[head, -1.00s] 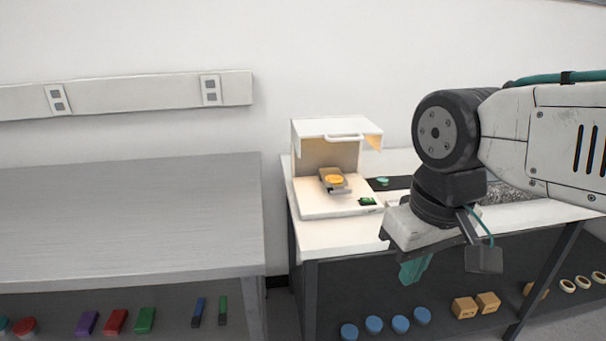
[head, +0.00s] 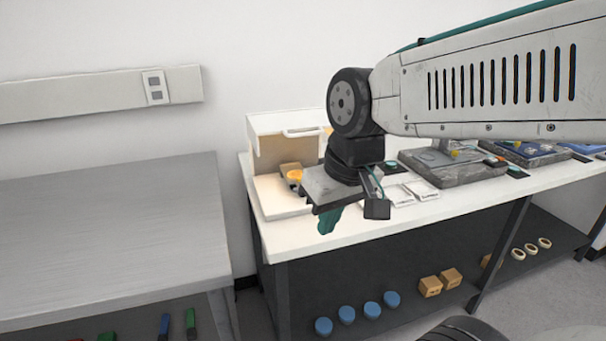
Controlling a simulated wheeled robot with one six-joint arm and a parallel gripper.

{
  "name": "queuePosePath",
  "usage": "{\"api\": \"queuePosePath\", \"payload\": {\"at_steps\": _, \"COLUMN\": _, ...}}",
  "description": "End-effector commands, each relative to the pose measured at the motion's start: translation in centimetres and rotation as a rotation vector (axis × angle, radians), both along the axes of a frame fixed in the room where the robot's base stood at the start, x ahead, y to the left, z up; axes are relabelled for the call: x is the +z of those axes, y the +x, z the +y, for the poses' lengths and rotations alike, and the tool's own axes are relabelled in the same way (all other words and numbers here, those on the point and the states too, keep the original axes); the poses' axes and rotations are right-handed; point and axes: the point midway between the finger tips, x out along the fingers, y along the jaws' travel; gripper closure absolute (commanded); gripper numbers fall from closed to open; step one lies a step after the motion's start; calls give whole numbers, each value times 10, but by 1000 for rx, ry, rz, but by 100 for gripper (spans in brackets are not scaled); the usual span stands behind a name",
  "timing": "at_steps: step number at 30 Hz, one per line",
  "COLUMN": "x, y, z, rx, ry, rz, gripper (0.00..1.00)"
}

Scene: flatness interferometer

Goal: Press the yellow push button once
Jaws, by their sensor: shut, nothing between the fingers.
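A small yellow spot (head: 455,153) shows on the grey instrument (head: 440,172) at the bench's far right side; it is too small to tell if it is the push button. A yellow-orange round piece (head: 295,176) sits inside the white hooded box (head: 262,150) at the left end of the bench, partly hidden by my wrist. My gripper (head: 328,220) has teal fingers pointing down, shut and empty, in front of the box and apart from both yellow things.
The white bench (head: 440,212) carries white trays (head: 412,192) and a second instrument (head: 530,152) with blue parts. Blue round pieces (head: 347,314) and cardboard boxes (head: 430,287) lie on its lower shelf. A bare grey table (head: 100,225) stands at left.

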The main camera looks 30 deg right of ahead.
Motion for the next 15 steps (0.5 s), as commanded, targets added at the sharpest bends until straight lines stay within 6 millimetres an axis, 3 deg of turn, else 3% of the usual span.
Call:
{"api": "queuePosePath", "payload": {"at_steps": 3, "x": -6, "y": 76, "z": -13, "rx": -29, "ry": 33, "rz": -130, "gripper": 100}}
{"api": "queuePosePath", "payload": {"at_steps": 9, "x": -22, "y": 187, "z": -65, "rx": -124, "ry": 2, "rz": -363, "gripper": 100}}
{"api": "queuePosePath", "payload": {"at_steps": 12, "x": -31, "y": 223, "z": -95, "rx": -174, "ry": -40, "rz": -443, "gripper": 100}}
{"api": "queuePosePath", "payload": {"at_steps": 15, "x": -38, "y": 245, "z": -117, "rx": -212, "ry": -78, "rz": -495, "gripper": 100}}
